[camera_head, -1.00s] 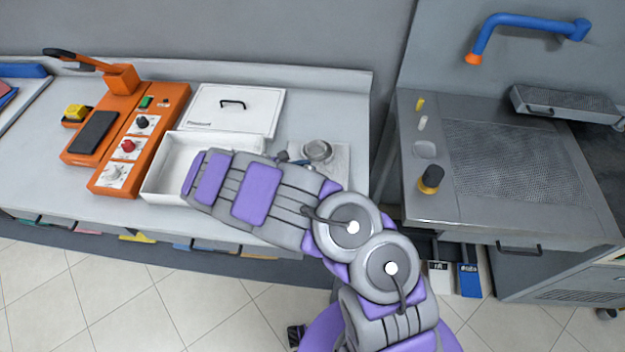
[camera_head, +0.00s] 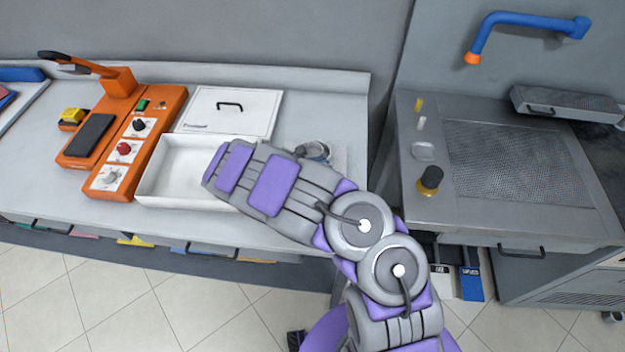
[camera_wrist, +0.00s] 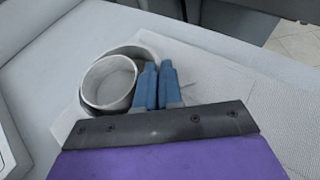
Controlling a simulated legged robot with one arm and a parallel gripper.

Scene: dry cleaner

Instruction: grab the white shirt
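No white shirt shows in either view. In the wrist view my gripper's (camera_wrist: 158,66) two blue fingers lie side by side, nearly touching, and look shut. I see no cloth between them. A small pale round cup or ring (camera_wrist: 84,92) is close against the left finger, with a larger round rim (camera_wrist: 128,50) behind it. I cannot tell whether the fingers pinch any of this. In the head view my arm reaches left over the counter, and the round item (camera_head: 318,150) shows just behind it. My fingertips are mostly hidden there.
A white open box (camera_head: 180,160) sits left of my arm, its handled lid (camera_head: 228,121) behind. An orange press device (camera_head: 125,135) stands farther left. A pale sheet (camera_wrist: 215,77) lies under the round item. A grey perforated work station (camera_head: 520,160) stands right, across a gap.

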